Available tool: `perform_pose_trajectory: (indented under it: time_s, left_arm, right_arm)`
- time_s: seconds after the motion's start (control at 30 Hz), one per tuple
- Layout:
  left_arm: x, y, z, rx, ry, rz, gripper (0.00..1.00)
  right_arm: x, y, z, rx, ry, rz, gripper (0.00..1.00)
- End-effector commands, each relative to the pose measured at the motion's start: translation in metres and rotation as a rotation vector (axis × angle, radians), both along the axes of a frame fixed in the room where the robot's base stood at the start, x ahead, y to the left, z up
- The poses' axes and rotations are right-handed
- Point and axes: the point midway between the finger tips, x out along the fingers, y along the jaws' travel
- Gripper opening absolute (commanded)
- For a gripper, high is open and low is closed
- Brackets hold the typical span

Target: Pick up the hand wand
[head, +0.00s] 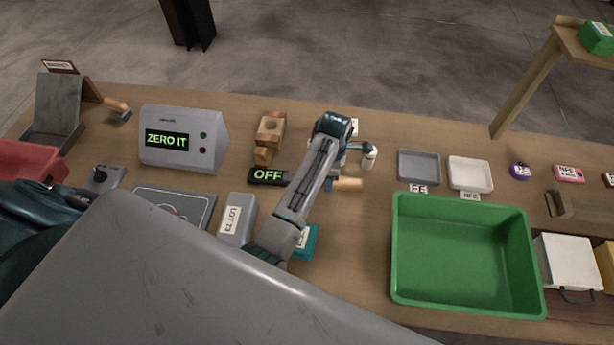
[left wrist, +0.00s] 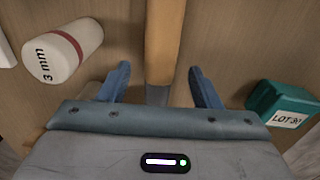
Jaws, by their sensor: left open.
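The hand wand lies on the table in the head view, with a dark display end (head: 268,176) reading OFF and a tan handle (head: 348,184) to its right. My left arm hides its middle. My left gripper (head: 346,169) is over the handle end. In the left wrist view, the open fingers of my left gripper (left wrist: 160,70) stand on either side of the tan handle (left wrist: 163,35), with a gap on both sides. A grey part of the wand (left wrist: 157,95) shows below the handle. My right gripper is not in view.
A teal LOT box (left wrist: 285,105) lies on the other side. A green tray (head: 397,250) is to the right; a ZERO IT unit (head: 180,125) is to the left.

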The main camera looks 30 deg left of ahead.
Motion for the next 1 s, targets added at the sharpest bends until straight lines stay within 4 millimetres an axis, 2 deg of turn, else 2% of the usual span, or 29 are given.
perform_pose_trajectory:
  time_s: [0.03,0.2,0.47,0.77,1.0]
  left_arm:
    - [0.000,0.000,-0.002,0.001,0.003,0.000,0.58]
    - [0.001,0.000,-0.023,0.001,0.001,0.000,0.58]
    - [0.001,0.000,-0.026,0.001,-0.002,0.001,0.58]
    - [0.001,0.000,-0.026,0.000,-0.001,0.000,0.00]
    - [0.002,0.000,-0.024,0.000,-0.003,0.000,0.00]
  right_arm:
    - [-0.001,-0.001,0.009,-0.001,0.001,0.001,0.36]
    - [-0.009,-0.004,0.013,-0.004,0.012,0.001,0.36]
    - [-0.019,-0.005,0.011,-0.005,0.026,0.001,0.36]
    - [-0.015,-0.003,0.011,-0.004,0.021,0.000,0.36]
    - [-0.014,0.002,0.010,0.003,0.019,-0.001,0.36]
